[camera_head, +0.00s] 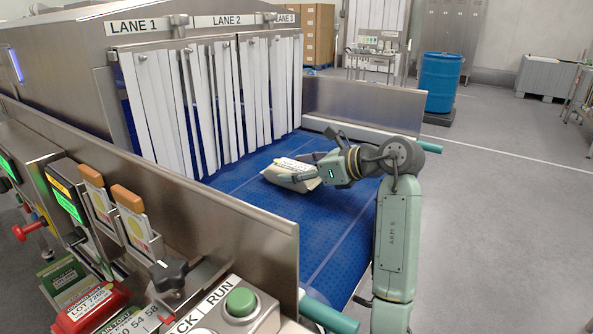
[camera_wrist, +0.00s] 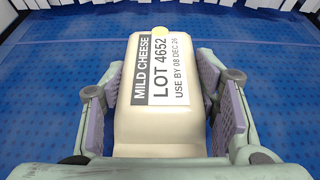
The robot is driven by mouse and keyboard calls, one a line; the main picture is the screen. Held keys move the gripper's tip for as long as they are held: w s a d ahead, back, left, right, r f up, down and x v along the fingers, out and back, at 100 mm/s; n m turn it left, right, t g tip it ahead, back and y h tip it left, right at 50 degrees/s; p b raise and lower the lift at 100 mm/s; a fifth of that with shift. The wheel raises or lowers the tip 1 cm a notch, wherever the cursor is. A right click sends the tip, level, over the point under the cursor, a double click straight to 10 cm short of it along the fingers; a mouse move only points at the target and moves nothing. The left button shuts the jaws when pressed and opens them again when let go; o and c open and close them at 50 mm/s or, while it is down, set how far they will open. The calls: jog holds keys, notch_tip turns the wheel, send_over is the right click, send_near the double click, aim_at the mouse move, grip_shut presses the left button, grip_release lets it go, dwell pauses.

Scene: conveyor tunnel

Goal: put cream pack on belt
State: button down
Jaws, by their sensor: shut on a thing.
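The cream pack (camera_head: 287,173) is a pale block with a white label; in the wrist view the cream pack (camera_wrist: 160,125) reads MILD CHEESE, LOT 4652, with a yellow dot at its far end. My gripper (camera_head: 308,174) is shut on it; in the wrist view my gripper (camera_wrist: 165,90) has one pad on each long side. The pack is over the blue belt (camera_head: 253,203), in front of the strip curtains. I cannot tell if its underside touches the belt. The blue belt (camera_wrist: 50,75) also fills the wrist view around the pack.
White strip curtains (camera_head: 225,95) hang at the tunnel under LANE 1, LANE 2 and LANE 3 signs. Steel side walls (camera_head: 220,225) and (camera_head: 365,102) flank the belt. A RUN button (camera_head: 240,302) sits at the front. A blue drum (camera_head: 440,80) stands behind.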

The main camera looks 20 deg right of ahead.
jog(key=c, duration=0.6)
grip_release()
jog(key=shift+r, duration=0.1)
jog(key=shift+s+d, duration=0.2)
jog(key=b+v, duration=0.4)
jog(key=v, duration=0.7)
jog(key=shift+s+r, duration=0.15)
jog(key=shift+r, duration=0.05)
